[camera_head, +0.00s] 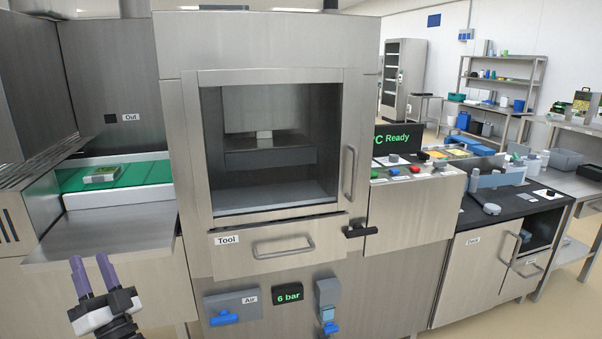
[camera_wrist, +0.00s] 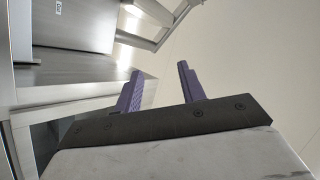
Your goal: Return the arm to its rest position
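My gripper (camera_head: 91,274) is at the lower left of the head view, in front of the steel out-feed shelf (camera_head: 105,236). Its two purple fingers point up and stand apart with nothing between them. In the wrist view my gripper (camera_wrist: 160,88) also shows its fingers spread and empty, with pale floor behind them. The rest of my arm is mostly out of the picture.
The tray sealer (camera_head: 262,45) stands in the centre, with its tool drawer (camera_head: 280,246) shut. A sealed tray (camera_head: 102,174) lies on the green belt (camera_head: 145,173) at left. A dark-topped bench (camera_head: 505,207) stands at right.

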